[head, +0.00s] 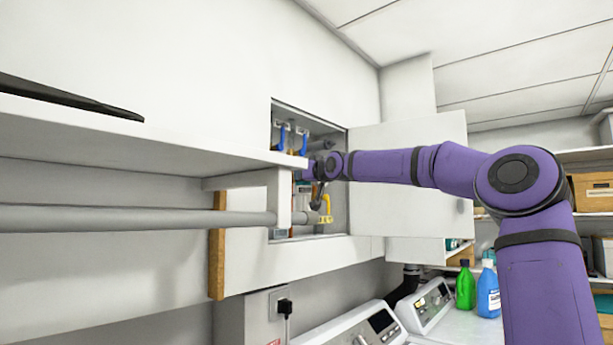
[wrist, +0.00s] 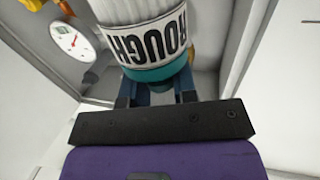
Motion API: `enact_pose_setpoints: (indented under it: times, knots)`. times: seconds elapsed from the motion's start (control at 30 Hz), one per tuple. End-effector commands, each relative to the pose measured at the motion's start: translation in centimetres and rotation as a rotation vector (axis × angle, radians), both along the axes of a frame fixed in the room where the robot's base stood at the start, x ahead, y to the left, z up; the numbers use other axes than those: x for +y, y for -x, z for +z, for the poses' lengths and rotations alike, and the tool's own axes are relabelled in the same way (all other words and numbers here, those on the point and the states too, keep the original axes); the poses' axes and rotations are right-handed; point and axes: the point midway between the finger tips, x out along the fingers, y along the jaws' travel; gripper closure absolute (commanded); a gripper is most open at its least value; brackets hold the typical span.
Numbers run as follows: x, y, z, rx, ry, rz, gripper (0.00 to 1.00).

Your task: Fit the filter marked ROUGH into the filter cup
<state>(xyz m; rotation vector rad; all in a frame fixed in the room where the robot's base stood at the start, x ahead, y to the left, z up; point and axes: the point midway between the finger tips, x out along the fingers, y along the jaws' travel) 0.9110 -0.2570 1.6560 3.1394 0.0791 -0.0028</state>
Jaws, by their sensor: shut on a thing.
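The filter marked ROUGH (wrist: 150,40) fills the top middle of the wrist view. It is a white cylinder with a black-lettered label, upside down in this view, and a teal band at its near end. My gripper (wrist: 158,92) is shut on it at the teal end, one finger on each side. In the head view my gripper (head: 312,172) is inside the open wall cabinet, partly hidden by the shelf end. The filter is too small and covered there to make out clearly. I cannot pick out the filter cup in either view; the filter's far end is cut off in the wrist view.
The wall cabinet (head: 359,240) has its door (head: 410,195) open to the right. Inside are blue-handled valves (head: 282,137), a yellow valve (head: 326,212) and a round white gauge (wrist: 69,42). A white shelf (head: 130,140) and a grey pipe (head: 120,218) run in from the left.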

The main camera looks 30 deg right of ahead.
Motion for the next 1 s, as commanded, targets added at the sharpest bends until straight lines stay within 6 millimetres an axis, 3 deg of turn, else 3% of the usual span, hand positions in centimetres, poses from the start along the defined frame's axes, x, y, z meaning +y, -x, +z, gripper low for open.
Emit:
enact_pose_setpoints:
  times: [1.0]
  knots:
    - [1.1, -3.3, 0.1, -0.002, 0.0, 0.0, 1.0]
